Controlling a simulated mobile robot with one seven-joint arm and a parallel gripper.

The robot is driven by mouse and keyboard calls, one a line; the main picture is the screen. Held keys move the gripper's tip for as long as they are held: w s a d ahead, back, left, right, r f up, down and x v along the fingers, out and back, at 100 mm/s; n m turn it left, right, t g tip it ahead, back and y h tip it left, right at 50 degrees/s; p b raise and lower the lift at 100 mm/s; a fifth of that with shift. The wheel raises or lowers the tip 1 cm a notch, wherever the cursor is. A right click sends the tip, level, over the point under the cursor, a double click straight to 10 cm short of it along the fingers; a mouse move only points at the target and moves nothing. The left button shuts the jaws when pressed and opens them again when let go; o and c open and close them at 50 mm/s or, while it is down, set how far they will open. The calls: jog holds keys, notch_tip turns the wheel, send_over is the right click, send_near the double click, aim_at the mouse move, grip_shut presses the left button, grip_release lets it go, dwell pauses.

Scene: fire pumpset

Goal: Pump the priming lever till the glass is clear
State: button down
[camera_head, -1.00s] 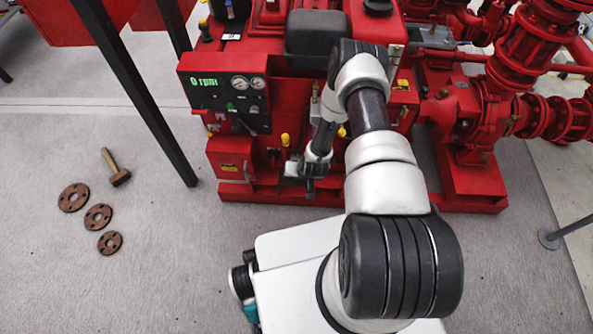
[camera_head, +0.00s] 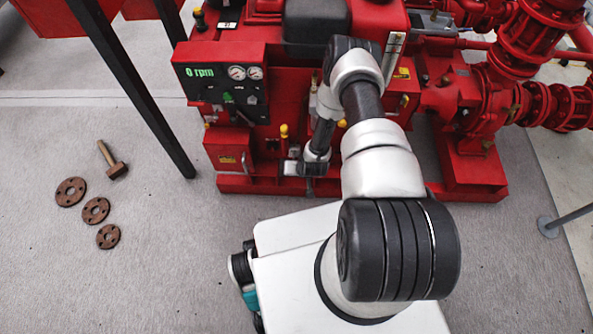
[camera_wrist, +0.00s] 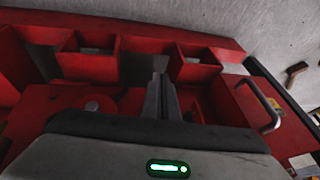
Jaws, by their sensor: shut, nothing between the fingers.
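The red pumpset engine (camera_head: 283,85) stands ahead, with a panel (camera_head: 222,85) reading 0 rpm. My gripper (camera_head: 310,184) is low at the engine's front, right of the red box with a handle (camera_head: 229,158). In the wrist view my gripper's dark fingers (camera_wrist: 161,93) are together with nothing between them, pointing at the red base. I cannot pick out the priming lever or the glass for certain; my arm covers part of the engine front. A yellow-topped fitting (camera_head: 284,131) stands left of my forearm.
In the wrist view, two open red pockets (camera_wrist: 90,62) (camera_wrist: 194,68) lie beyond the fingers, and a grey handle (camera_wrist: 268,112) is at right. A mallet (camera_head: 112,162) and several brown flanges (camera_head: 70,191) lie on the floor at left. A dark post (camera_head: 140,95) stands left.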

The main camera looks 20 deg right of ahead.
jog(key=shift+r+p, duration=0.55)
jog(key=shift+r, duration=0.25)
jog(key=shift+r, duration=0.1)
